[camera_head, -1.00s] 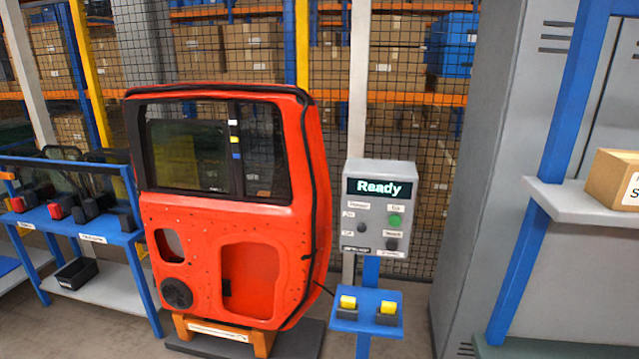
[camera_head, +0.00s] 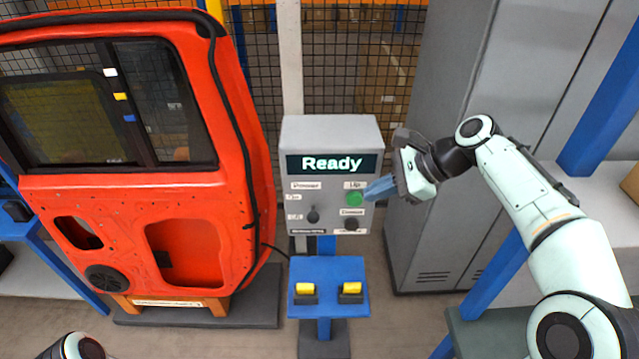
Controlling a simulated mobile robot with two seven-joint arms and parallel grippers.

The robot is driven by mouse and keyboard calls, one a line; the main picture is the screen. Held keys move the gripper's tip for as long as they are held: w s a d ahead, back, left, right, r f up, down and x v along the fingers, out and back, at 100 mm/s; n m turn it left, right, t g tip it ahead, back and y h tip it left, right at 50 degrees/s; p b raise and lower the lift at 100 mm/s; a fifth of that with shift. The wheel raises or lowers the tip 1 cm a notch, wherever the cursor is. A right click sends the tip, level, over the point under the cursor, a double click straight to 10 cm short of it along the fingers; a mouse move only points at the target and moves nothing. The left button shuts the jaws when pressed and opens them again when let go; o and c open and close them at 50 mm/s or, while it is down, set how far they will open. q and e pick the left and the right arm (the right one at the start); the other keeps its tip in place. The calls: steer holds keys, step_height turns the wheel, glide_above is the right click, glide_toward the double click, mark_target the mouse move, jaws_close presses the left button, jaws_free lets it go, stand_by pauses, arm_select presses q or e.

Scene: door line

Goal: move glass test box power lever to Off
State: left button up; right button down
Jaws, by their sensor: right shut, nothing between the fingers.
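The glass test box (camera_head: 333,135) is a grey panel on a blue post. Its display (camera_head: 331,164) reads "Ready". The small dark power lever (camera_head: 313,215) is on the left of the panel, beside small labels. Which way the lever points is too small to tell. A green button (camera_head: 354,199) and a dark knob (camera_head: 350,224) are on the right side. My right gripper (camera_head: 370,190) is shut and empty, with its blue fingertips at or just in front of the panel's right edge near the green button. Contact cannot be told. My left gripper is not in view.
A red car door (camera_head: 235,150) stands on a wooden stand close on the left of the box. A blue shelf (camera_head: 328,270) with two yellow-topped blocks is below the box. A grey cabinet (camera_head: 440,130) stands behind my right arm. A cable runs from the door to the box.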

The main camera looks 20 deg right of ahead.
step_height(320, 180, up, 2)
glide_toward(317, 216)
steer(key=x, duration=0.5)
steer(key=shift+a+f+b, duration=0.15)
steer(key=shift+f+b, duration=0.05)
steer(key=shift+b, duration=0.2)
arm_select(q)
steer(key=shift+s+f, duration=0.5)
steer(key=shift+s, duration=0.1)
arm_select(e)
steer(key=shift+w+a+f, duration=0.35)
steer(key=shift+a+f, duration=0.05)
steer(key=shift+f, duration=0.1)
